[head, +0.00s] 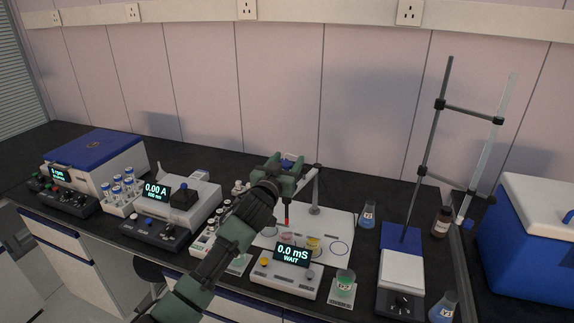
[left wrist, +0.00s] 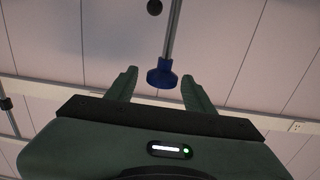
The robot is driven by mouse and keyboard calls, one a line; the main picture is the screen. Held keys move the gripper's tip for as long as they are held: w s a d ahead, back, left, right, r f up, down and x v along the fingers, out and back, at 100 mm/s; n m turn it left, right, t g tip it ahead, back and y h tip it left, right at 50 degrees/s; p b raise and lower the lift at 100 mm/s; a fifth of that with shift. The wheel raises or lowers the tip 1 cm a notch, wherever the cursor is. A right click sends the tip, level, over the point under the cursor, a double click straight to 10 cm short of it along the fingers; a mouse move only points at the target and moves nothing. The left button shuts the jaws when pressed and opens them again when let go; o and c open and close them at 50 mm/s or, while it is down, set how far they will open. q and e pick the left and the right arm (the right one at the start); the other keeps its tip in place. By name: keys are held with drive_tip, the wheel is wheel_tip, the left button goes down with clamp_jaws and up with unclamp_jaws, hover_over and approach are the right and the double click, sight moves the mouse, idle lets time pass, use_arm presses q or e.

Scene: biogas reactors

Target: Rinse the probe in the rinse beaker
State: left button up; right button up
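My left gripper (head: 283,172) is above the white board, at the top of the probe. In the left wrist view its two fingers (left wrist: 161,85) are apart, with the probe's blue cap (left wrist: 162,75) between them and gaps showing at both sides. The probe's thin shaft (head: 287,207) hangs below the gripper with a red tip (head: 287,222). The tip is over or near a small pink beaker (head: 287,238); I cannot tell whether it is inside. A yellow beaker (head: 313,243) stands beside it. I cannot tell which beaker is the rinse beaker. My right gripper is not in view.
A thin stand (head: 316,188) rises just right of the gripper. A meter (head: 286,272) reading "0.0 mS WAIT" is in front of the board (head: 343,222). A green beaker (head: 345,284) stands front right. A tall burette stand (head: 430,150) is farther right.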

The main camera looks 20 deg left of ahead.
use_arm(q)
drive_tip(key=shift+f, duration=0.25)
